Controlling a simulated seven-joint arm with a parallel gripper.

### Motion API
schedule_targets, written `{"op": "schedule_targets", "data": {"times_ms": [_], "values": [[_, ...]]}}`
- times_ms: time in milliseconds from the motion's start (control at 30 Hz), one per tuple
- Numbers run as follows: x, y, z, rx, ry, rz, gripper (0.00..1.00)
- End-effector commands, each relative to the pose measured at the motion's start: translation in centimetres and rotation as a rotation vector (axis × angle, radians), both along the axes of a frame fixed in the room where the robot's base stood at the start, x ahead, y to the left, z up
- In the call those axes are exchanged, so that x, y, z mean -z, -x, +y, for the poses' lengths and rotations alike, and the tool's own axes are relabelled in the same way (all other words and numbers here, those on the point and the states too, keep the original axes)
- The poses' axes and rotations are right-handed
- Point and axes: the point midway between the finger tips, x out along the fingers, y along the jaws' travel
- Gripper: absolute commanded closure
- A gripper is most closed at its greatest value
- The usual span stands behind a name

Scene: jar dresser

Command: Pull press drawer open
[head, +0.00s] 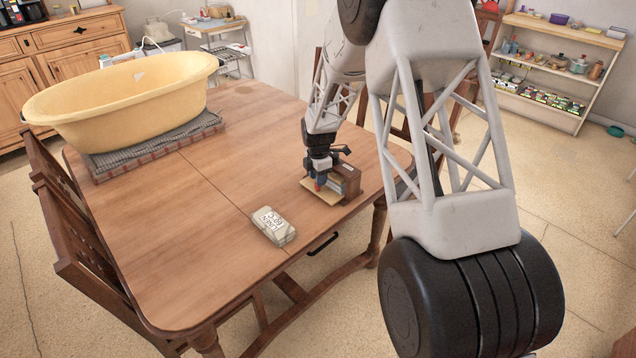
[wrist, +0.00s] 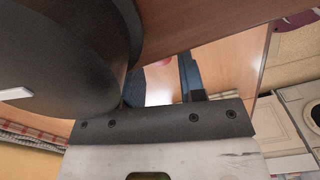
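The small brown wooden box (head: 349,178), which may be the press, stands near the right edge of the table. A flat pale wooden part (head: 318,191) sticks out from its left side. I cannot tell whether this is its drawer. My gripper (head: 319,184) points down over this pale part, close against the box. In the wrist view my gripper (wrist: 163,88) shows two fingers apart, with a bright gap and wood between them. Nothing is clearly held. The fingertips' contact with the box is hidden.
The wooden table (head: 205,250) has clear room at its front left. A white labelled packet (head: 273,226) lies near its front edge, above a black handle (head: 322,244). A large yellow tub (head: 125,98) stands on a folded cloth (head: 150,150) at the back left.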

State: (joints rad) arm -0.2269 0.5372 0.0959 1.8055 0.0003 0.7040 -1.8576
Motion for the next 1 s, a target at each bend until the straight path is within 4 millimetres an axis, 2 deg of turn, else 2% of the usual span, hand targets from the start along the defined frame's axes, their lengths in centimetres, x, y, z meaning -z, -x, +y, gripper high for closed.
{"op": "schedule_targets", "data": {"times_ms": [233,633,667,900,1000], "values": [[2.1,0.0,0.0,0.000,0.000,0.000,0.63],[2.5,0.0,0.0,0.000,0.000,-0.001,0.63],[2.5,0.0,0.0,0.000,0.000,-0.001,0.64],[2.5,0.0,0.0,0.000,0.000,-0.001,1.00],[2.5,0.0,0.0,0.000,0.000,-0.001,1.00]]}}
